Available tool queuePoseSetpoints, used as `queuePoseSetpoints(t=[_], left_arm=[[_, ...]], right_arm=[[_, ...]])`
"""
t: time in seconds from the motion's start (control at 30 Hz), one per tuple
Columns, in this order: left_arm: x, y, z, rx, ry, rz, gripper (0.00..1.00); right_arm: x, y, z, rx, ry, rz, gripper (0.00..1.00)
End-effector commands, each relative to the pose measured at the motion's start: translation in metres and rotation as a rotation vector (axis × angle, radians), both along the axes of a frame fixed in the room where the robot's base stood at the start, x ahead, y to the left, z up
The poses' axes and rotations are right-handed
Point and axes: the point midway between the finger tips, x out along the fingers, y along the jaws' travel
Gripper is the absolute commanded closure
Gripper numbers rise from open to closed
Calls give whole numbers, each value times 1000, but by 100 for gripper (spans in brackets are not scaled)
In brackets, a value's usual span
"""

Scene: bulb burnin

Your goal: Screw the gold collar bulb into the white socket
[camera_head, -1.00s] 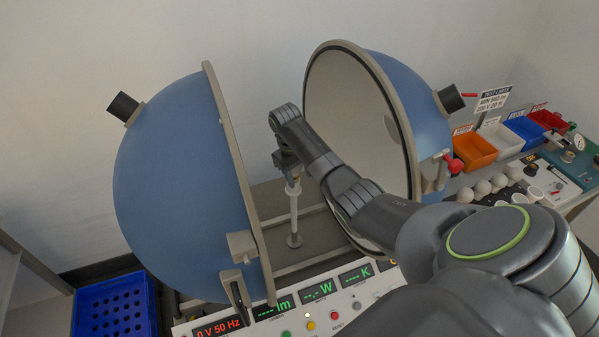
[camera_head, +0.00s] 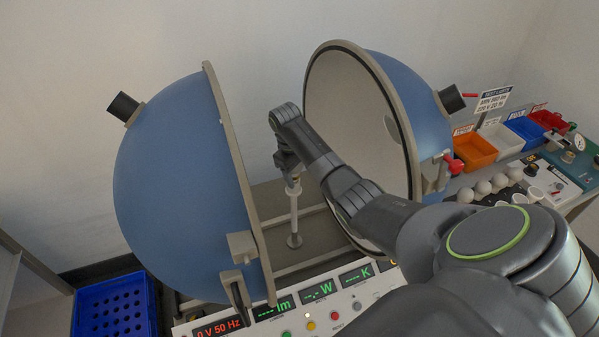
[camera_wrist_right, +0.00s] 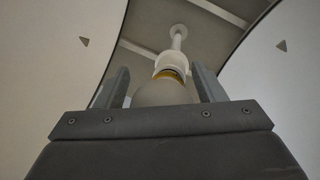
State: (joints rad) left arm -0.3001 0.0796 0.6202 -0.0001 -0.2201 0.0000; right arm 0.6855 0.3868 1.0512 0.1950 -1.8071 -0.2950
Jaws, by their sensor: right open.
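The white socket (camera_wrist_right: 171,60) sits on top of a thin white post in the right wrist view. In the head view the socket (camera_head: 293,188) shows just below my right gripper (camera_head: 288,168), between the two halves of the sphere. The bulb (camera_wrist_right: 163,95) is frosted and pale, with its gold collar (camera_wrist_right: 171,74) at the socket's mouth. The collar is partly visible; how deep it sits I cannot tell. My right gripper's fingers (camera_wrist_right: 161,87) stand open on both sides of the bulb, with a visible gap at the right finger. My left gripper is out of view.
The blue half-spheres stand open at left (camera_head: 175,185) and right (camera_head: 415,95) of my right arm. A control panel (camera_head: 300,312) lies in front. Several white bulbs (camera_head: 483,188) and coloured bins (camera_head: 476,150) stand at right. A blue crate (camera_head: 112,305) is at lower left.

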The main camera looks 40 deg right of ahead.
Motion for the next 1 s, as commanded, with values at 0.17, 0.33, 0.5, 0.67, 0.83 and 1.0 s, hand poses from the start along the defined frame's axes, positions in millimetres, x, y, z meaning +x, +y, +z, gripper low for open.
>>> queuePoseSetpoints(t=[0.17,0.33,0.5,0.67,0.83,1.0], left_arm=[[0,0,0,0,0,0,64],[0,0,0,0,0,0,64],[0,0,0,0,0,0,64],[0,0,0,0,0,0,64],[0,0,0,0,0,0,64],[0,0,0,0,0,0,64]], right_arm=[[4,-1,0,0,0,204,37],[8,-1,0,0,0,401,37],[11,-2,0,0,0,597,37],[15,-3,0,0,1,779,37],[18,-4,0,0,1,973,37],[22,-5,0,0,0,1166,37]])
